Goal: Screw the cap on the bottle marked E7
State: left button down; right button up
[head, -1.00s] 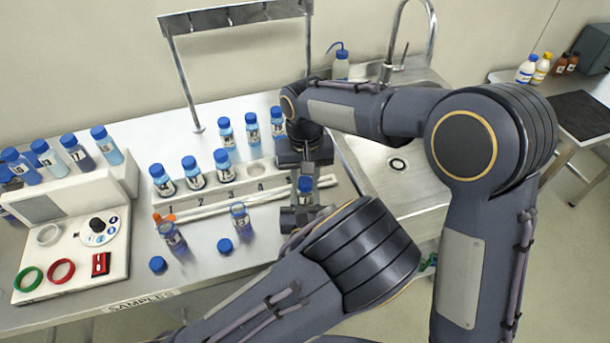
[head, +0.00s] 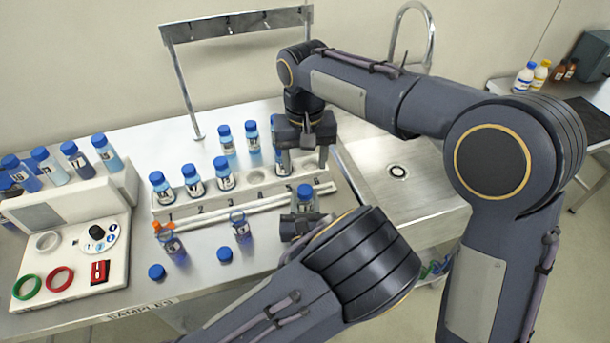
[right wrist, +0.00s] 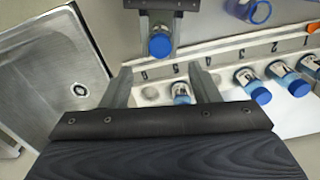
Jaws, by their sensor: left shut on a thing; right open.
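My left gripper (head: 300,226) is shut on a bottle (head: 304,203) with a blue cap (head: 304,190) on top, held upright in front of the rack. It also shows in the right wrist view, where the blue cap (right wrist: 160,45) is seen from above. I cannot read its label or tell how tight the cap is. My right gripper (head: 304,166) is open and empty, above and behind the held bottle. In the right wrist view its spread fingers (right wrist: 160,90) are over the rack, with a blue-capped rack bottle (right wrist: 182,93) between them in the picture.
The white rack (head: 210,203) holds several capped bottles; slot 4 is empty. Two uncapped bottles (head: 172,246) (head: 241,229) and two loose blue caps (head: 156,272) (head: 224,254) stand in front. A sink (head: 398,172) is at right, a device with rings (head: 75,255) at left.

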aim_at(305, 209)
notch_tip(305, 209, up, 4)
jog(key=shift+r, duration=0.1)
pick_arm(q)
jog(key=c, duration=0.9)
grip_release()
jog(key=s+b, duration=0.2)
jog(key=s, duration=0.5)
jog(key=shift+d+f, duration=0.1)
jog(key=shift+s, duration=0.4)
pick_arm(e)
jog(key=shift+f, duration=1.05)
